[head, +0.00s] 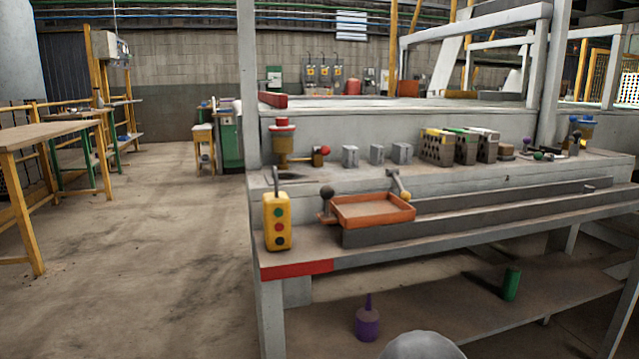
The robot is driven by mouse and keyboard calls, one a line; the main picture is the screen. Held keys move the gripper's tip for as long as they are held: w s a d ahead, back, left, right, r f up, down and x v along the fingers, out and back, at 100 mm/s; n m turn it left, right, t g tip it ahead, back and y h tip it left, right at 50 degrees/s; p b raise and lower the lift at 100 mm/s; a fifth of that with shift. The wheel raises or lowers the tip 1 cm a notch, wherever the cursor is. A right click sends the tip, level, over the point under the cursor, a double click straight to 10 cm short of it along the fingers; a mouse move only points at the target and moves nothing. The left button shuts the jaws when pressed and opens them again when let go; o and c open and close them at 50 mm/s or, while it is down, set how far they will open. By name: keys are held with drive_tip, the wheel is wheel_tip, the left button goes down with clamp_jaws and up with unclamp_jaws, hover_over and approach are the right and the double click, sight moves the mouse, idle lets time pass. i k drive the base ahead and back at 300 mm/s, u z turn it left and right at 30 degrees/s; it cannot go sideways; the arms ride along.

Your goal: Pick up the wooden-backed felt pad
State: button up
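I cannot pick out the wooden-backed felt pad with certainty in the head view. A small brownish round item (507,152) lies on the workbench's upper ledge, right of the hollow bricks, but it is too small to identify. Several grey perforated hollow bricks (437,149) stand in a row there, with yellow, green and white on their tops. My gripper is not in view. A grey rounded shape at the bottom edge is cut off, and I cannot tell what it is.
A yellow button box (277,222) stands at the bench's front left, beside an orange tray (372,222). Grey blocks (376,154) sit behind. A purple bottle (367,322) and green cylinder (511,283) stand on the lower shelf. The floor left of the bench is open.

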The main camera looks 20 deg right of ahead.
sight(505, 153)
drive_tip(key=z, duration=1.3)
